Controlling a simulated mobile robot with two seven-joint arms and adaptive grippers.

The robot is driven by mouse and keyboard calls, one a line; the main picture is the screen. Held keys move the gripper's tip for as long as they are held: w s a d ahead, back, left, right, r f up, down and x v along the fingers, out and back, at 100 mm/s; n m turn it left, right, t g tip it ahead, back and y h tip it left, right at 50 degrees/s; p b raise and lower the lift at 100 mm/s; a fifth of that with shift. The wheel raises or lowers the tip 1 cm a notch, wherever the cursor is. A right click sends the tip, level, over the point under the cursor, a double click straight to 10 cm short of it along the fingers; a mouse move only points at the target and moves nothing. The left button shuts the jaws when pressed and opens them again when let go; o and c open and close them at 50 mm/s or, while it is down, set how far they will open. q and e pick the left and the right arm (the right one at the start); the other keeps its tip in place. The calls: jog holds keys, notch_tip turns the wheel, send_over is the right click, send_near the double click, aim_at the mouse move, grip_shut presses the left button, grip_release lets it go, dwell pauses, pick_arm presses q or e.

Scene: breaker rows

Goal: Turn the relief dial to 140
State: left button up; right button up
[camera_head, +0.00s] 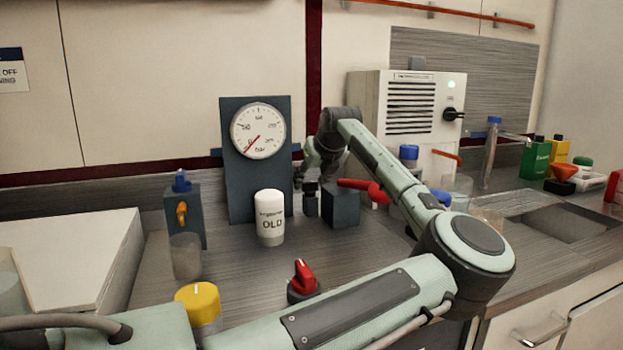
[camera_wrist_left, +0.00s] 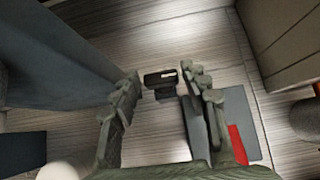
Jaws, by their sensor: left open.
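A small black knob with a white mark (camera_wrist_left: 160,78) stands on the worktop between my open left fingers in the left wrist view. It looks like the relief dial; I see no readable scale or 140 mark. My left gripper (camera_head: 311,178) is open above it, beside the gauge panel. I cannot tell how far the fingertips are from it. The fingers also show in the left wrist view (camera_wrist_left: 163,85). In the head view the dark knob (camera_head: 311,203) shows below the gripper. A round gauge (camera_head: 258,131) has its red needle pointing lower left. My right gripper is out of view.
A dark block (camera_head: 341,208) with a red lever (camera_head: 361,186) stands close right of the knob. A white bottle marked OLD (camera_head: 270,218) stands before the gauge panel (camera_head: 240,192). A red knob (camera_head: 304,277) and a yellow-capped jar (camera_head: 198,304) are nearer.

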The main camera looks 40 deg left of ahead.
pick_arm(q)
jog(key=c, duration=0.9)
